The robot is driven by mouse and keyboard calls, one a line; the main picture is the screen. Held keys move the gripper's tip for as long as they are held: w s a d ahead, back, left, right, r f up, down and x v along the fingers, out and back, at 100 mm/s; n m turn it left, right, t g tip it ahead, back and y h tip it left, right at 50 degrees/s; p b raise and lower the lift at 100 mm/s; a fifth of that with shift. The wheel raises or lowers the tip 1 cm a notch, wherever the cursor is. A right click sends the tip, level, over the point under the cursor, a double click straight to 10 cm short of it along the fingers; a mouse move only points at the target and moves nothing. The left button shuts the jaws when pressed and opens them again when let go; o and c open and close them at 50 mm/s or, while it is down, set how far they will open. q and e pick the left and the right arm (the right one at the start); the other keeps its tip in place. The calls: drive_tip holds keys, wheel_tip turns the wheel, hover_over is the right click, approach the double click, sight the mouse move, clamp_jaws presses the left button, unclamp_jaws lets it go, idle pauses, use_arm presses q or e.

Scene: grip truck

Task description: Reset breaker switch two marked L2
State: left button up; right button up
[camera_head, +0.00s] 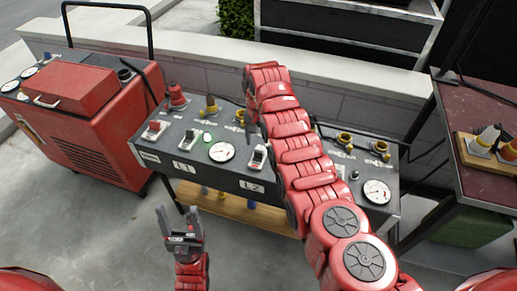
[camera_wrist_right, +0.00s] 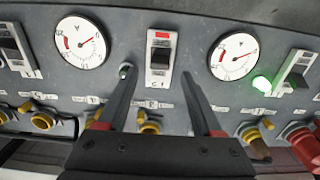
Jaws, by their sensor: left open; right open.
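The L2 breaker switch (camera_head: 258,157) is a pale plate with a dark rocker on the grey panel (camera_head: 235,171), above the L2 label (camera_head: 251,186). In the right wrist view, which looks from the far side, the switch (camera_wrist_right: 160,60) shows a red mark at one end. My right gripper (camera_wrist_right: 157,72) is open, one finger on each side of the switch; touching cannot be told. In the head view my right arm hides most of this gripper and part of the panel. My left gripper (camera_head: 180,215) is open and empty, in front of the panel.
The L1 switch (camera_head: 187,141), a lit green lamp (camera_head: 206,137) and a gauge (camera_head: 222,152) lie left of L2. Yellow sockets (camera_wrist_right: 150,125) line the panel's far edge. A red generator (camera_head: 95,115) stands left, a dark red table (camera_head: 480,110) right.

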sight(259, 151)
wheel_tip(259, 151, down, 5)
drive_tip(key=shift+r, duration=0.1)
idle(0.3)
clamp_jaws()
